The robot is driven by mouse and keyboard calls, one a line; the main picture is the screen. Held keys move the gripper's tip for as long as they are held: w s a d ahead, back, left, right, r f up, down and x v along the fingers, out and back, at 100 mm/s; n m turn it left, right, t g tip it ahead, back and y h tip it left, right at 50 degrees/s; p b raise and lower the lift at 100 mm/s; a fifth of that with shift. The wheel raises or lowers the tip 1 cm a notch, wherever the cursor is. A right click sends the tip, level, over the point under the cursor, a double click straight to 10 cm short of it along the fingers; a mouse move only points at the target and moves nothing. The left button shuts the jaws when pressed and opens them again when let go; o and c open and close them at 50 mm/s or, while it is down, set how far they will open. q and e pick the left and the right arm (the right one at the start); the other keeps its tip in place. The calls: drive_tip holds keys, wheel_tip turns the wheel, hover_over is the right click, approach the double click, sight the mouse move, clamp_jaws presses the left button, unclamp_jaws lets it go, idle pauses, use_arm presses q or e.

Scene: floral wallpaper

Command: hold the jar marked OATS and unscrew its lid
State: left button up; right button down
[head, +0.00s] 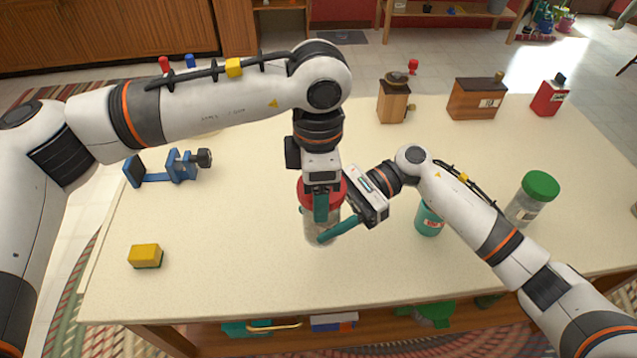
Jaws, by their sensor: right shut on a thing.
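A clear jar (313,232) with a red lid (336,191) stands upright on the table in the middle of the head view. Its marking is hidden, so I cannot read OATS on it. My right gripper (322,227) reaches in from the right and is shut on the jar's body, with a teal finger across its front. My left gripper (321,207) points straight down at the lid from above. One of its teal fingers shows in front of the lid; the other is hidden, so I cannot tell whether it grips the lid.
A green-lidded jar (529,196) and a teal container (429,219) stand near my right arm. A blue vise-like tool (180,167) and a yellow sponge (145,255) lie left. A grinder (394,100), wooden box (477,100) and red container (550,97) stand at the back. The front table (230,285) is clear.

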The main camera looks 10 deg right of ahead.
use_arm(q)
drive_tip(key=n, duration=0.6)
drive_tip(key=shift+s+n, duration=0.1)
drive_tip(key=shift+n, duration=0.2)
drive_tip(key=n, duration=0.4)
drive_tip(key=shift+s+d, duration=0.1)
drive_tip(key=n, duration=0.4)
drive_tip(key=shift+d, duration=0.1)
drive_tip(key=n, duration=0.6)
drive_tip(key=shift+d, duration=0.15)
drive_tip(key=shift+r, duration=0.2)
drive_tip(key=shift+r, duration=0.95)
